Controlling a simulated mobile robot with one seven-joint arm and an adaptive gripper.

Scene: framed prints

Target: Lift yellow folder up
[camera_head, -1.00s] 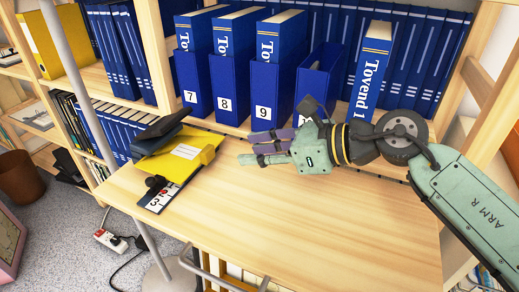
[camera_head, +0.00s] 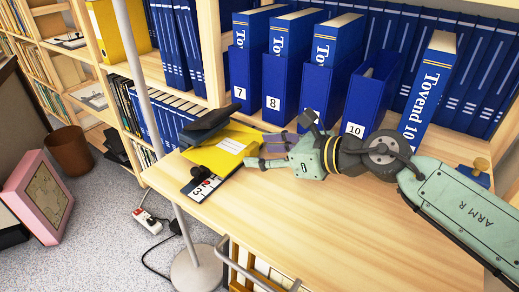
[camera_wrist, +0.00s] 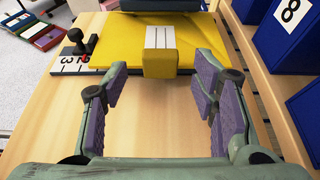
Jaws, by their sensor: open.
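The yellow folder (camera_head: 222,150) lies flat on the wooden desk, partly under a dark stapler-like object (camera_head: 208,124). In the wrist view the yellow folder (camera_wrist: 118,42) lies ahead of my gripper, with a yellow block (camera_wrist: 160,62) bearing a pale striped top at its near edge. My gripper (camera_head: 268,156) is low over the desk, just right of the folder. In the wrist view my gripper (camera_wrist: 158,100) is open and empty, its purple-padded fingers spread to either side of the yellow block's line, apart from it. The folder's far part is hidden.
A numbered black-and-white strip (camera_head: 200,186) with a dark stamp-like object lies at the folder's near left. Blue binders (camera_head: 290,65) stand along the back right. A grey pole (camera_head: 140,75) rises left of the desk. The desk's front middle (camera_head: 300,215) is clear.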

